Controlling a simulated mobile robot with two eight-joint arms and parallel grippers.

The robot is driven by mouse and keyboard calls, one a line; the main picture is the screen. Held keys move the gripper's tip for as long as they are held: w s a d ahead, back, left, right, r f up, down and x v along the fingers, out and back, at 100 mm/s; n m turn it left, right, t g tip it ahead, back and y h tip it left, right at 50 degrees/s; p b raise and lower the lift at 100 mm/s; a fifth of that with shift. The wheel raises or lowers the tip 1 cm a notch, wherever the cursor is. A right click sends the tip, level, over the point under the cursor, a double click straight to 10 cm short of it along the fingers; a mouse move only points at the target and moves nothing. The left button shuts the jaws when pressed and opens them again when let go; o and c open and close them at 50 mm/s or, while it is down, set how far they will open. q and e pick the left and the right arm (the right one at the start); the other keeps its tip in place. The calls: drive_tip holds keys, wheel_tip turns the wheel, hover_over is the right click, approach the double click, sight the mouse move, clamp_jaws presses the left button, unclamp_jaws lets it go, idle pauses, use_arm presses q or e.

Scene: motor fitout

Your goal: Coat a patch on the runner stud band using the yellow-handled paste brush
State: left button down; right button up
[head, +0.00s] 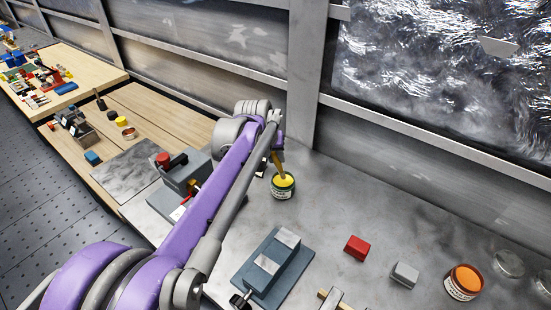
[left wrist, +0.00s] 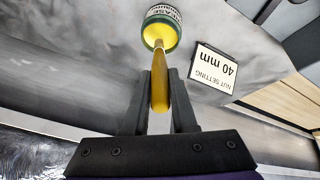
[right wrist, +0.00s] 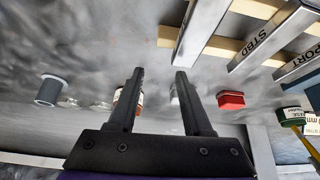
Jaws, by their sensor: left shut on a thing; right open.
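The yellow-handled brush (left wrist: 160,92) is upright between the fingers of my left gripper (left wrist: 159,75), which is shut on its handle. The brush's lower end is in the mouth of a green-and-white tin of yellow paste (left wrist: 162,30); its bristles are hidden. In the head view the brush (head: 279,165) stands in the tin (head: 283,190) below my left gripper (head: 272,148). My right gripper (right wrist: 160,75) is open and empty in the right wrist view. I cannot tell which part is the runner stud band.
A blue-grey fixture (head: 262,285) with silver blocks stands in front of the tin. A red block (head: 356,248), a grey block (head: 404,274) and an orange-filled tin (head: 464,282) lie rightward. Bars marked STBD (right wrist: 262,45) and PORT (right wrist: 302,62) rest on wooden strips. A label card (left wrist: 214,68) is beside the tin.

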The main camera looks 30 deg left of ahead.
use_arm(q)
wheel_tip(320, 180, up, 3)
drive_tip(key=shift+w+r+p, duration=0.15)
drive_tip(key=shift+p, duration=0.5)
drive_tip(key=shift+r, duration=1.1)
use_arm(e)
drive_tip(key=w+r, duration=0.1)
drive_tip(key=r, duration=0.2)
drive_tip(key=shift+w, duration=0.4)
drive_tip(key=shift+f, duration=0.1)
